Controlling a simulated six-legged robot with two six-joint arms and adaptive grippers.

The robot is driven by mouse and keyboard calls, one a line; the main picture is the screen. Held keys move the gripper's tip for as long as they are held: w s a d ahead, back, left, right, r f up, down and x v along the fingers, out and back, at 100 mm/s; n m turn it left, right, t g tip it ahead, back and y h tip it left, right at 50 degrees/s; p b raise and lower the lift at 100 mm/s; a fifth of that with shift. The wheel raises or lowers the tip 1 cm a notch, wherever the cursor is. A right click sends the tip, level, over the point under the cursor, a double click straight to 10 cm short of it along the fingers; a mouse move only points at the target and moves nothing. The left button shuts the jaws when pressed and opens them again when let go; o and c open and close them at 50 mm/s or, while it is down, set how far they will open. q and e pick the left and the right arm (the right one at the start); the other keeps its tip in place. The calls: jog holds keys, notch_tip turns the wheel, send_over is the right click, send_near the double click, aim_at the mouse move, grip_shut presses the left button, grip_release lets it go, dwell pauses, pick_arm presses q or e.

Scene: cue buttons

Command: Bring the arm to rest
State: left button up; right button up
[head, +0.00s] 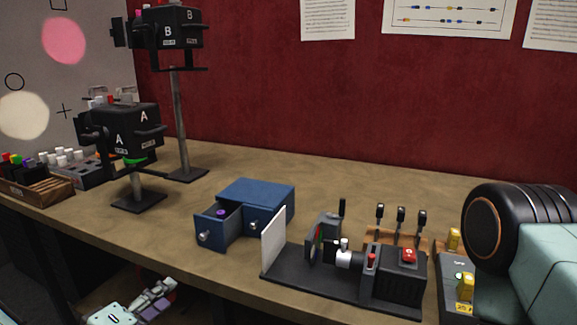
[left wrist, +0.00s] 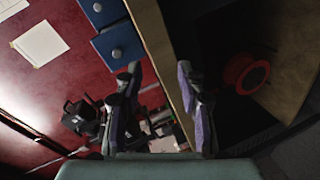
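My left gripper (head: 164,293) shows at the bottom of the head view, below the front edge of the table (head: 120,241). It is apart from everything on the tabletop. In the left wrist view my left gripper (left wrist: 158,75) has its two purple-padded fingers spread, with nothing between them. My right gripper is out of view. A dark joint and a pale green link of an arm of mine fill the right edge of the head view.
A blue drawer box (head: 262,196) has one drawer open, with a purple thing inside. A black device with a white panel (head: 273,241) stands at the front. Black lamps A (head: 133,128) and B (head: 178,28) stand on poles. A wooden rack (head: 40,189) is at left.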

pick_arm(q)
jog(key=s+d+f+m+g+y, duration=0.2)
jog(key=s+f+m+g, duration=0.55)
jog(key=s+f, duration=0.7)
jog(key=s+f+m+g+y, duration=0.1)
jog(key=s+f+g, duration=0.2)
jog(key=s, duration=0.5)
jog(key=s+f+m+g+y, duration=0.1)
jog(key=s+f+g, duration=0.3)
jog(key=s, duration=0.3)
jog(key=shift+s+d+f+m, duration=0.2)
jog(key=shift+s+f+m, duration=0.2)
jog(key=shift+f, duration=0.3)
